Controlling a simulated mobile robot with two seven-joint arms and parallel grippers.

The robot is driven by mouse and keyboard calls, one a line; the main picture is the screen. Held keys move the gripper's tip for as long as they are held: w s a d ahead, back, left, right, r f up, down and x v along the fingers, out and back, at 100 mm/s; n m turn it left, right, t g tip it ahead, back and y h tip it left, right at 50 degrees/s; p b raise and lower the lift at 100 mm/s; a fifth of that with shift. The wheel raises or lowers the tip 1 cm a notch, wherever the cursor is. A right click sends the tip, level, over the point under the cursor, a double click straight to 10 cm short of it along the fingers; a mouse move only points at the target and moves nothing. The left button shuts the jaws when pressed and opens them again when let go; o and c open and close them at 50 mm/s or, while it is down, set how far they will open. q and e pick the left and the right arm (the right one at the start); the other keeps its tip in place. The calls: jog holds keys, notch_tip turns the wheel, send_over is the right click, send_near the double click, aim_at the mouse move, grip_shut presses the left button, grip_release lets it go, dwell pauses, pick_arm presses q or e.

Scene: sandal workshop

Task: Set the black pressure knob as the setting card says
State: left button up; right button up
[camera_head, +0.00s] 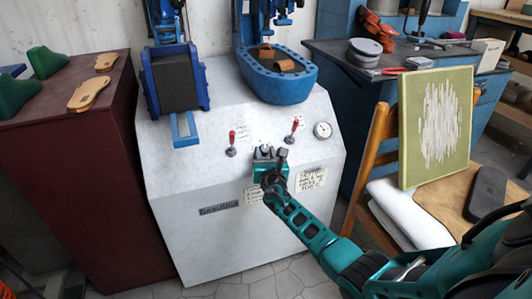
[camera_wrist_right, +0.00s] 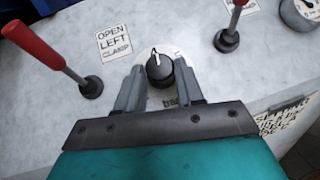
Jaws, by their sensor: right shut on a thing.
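The black pressure knob (camera_wrist_right: 158,66) sits on the sloped grey face of the press machine (camera_head: 215,240). Its white pointer mark points roughly up in the right wrist view. My right gripper (camera_head: 266,153) is at the knob, and in the right wrist view its two fingers (camera_wrist_right: 158,78) stand one on each side, closed on it. In the head view my gripper largely hides the knob. The setting card (camera_head: 310,180) is on the machine's front, right of my gripper; its handwriting is too small to read surely. My left gripper is out of view.
Two red-handled levers (camera_head: 232,144) (camera_head: 295,129) flank the knob, close to my right gripper. A round gauge (camera_head: 322,130) is at the right. A label (camera_wrist_right: 114,41) reads "OPEN LEFT CLAMP". A chair (camera_head: 370,165) with a green-framed board (camera_head: 435,125) stands near my right arm.

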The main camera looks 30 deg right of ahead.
jog(key=m, duration=0.1)
jog(key=m+g+h, duration=0.1)
jog(key=m+h, duration=0.1)
jog(key=shift+w+a+m+g, duration=0.1)
jog(key=shift+a+m+g, duration=0.15)
jog(key=shift+m+g, duration=0.05)
jog(key=m+g+h, duration=0.1)
jog(key=m, duration=0.1)
jog(key=m+g+h, duration=0.1)
jog(key=m+g, duration=0.1)
jog(key=m+g+h, duration=0.1)
jog(key=m, duration=0.1)
jog(key=shift+w+a+r, duration=0.1)
jog(key=shift+w+a, duration=0.1)
jog(key=shift+w, duration=0.05)
jog(key=shift+w+r+m+g+b, duration=0.15)
jog(key=shift+m+g+b, duration=0.4)
jog(key=shift+m+g, duration=0.75)
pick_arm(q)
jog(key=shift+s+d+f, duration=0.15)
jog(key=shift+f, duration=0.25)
pick_arm(e)
jog(key=shift+m, duration=0.3)
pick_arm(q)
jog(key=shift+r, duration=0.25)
